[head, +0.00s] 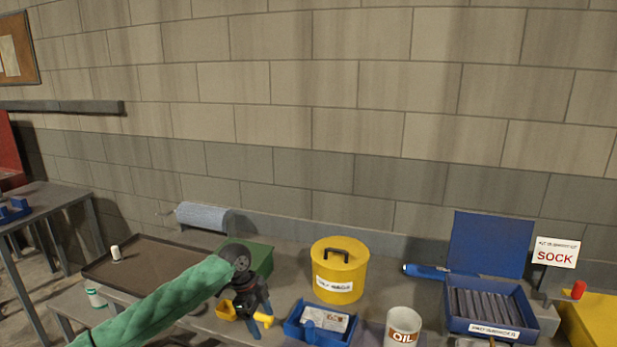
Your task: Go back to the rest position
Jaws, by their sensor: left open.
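My left arm in its green sleeve comes in from the lower left. My left gripper (246,314) is over the front of the bench, left of the blue tray, with its yellow-tipped fingers apart. I see nothing held between them. The gripper and wrist hide part of the green box (262,260) behind them. My right gripper does not show.
A yellow lidded bucket (340,272), a small blue tray (318,335) and a white OIL container (403,325) stand right of the gripper. Further right are an open blue case (492,232) and a SOCK sign (556,252). A brown tray (150,262) lies left.

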